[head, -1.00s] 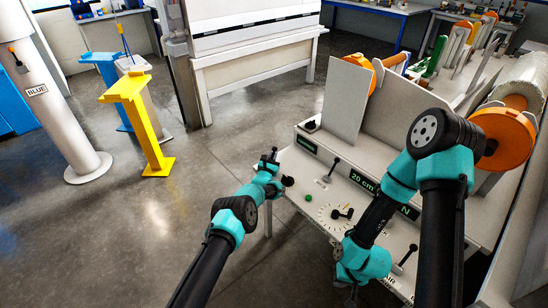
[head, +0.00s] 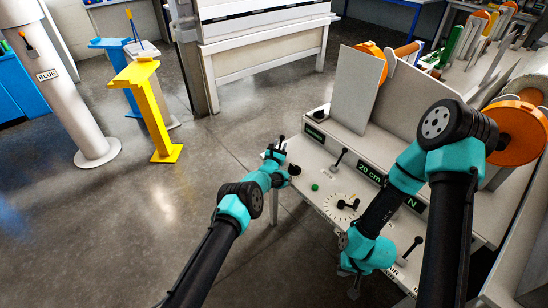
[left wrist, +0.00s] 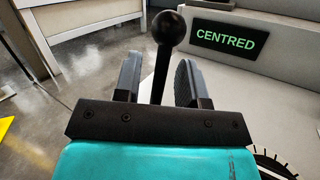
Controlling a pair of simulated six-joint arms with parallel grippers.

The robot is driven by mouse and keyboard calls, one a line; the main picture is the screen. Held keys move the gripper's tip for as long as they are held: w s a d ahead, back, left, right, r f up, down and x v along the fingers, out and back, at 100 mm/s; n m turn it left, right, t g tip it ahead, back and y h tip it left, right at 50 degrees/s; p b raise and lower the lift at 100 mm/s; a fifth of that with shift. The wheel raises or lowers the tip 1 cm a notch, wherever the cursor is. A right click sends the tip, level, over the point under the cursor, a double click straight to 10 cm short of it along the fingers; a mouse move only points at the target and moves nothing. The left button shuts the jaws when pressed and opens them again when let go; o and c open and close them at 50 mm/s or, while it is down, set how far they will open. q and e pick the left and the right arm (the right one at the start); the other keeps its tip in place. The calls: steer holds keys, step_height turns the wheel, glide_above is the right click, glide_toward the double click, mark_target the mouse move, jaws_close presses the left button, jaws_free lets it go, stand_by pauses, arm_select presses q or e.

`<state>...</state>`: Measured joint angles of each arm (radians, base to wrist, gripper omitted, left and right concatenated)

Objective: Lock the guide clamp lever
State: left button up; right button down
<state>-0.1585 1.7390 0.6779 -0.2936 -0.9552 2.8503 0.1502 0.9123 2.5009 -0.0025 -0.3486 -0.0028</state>
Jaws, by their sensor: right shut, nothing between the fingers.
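In the left wrist view a lever with a black ball knob (left wrist: 169,27) on a dark rod stands upright between the fingers of my left gripper (left wrist: 158,75). The fingers are apart, one on each side of the rod, with a gap showing. In the head view my left gripper (head: 277,152) is at the left end of the white control panel (head: 318,165), where the lever is too small to make out clearly. I cannot tell whether this lever is the guide clamp's. My right gripper (head: 353,287) is shut and empty, low in front of the panel.
The panel carries another black lever (head: 340,157), a green button (head: 314,187), a round dial (head: 345,206) and a right-hand lever (head: 411,247). A CENTRED sign (left wrist: 226,39) is lit behind. A yellow stand (head: 148,105) is on the open floor at left.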

arm_select(q)
steer(key=r+v, duration=0.2)
steer(key=v, duration=1)
steer(key=shift+s+a+r, duration=0.15)
steer(key=shift+s+a, duration=0.05)
steer(key=shift+s, duration=0.4)
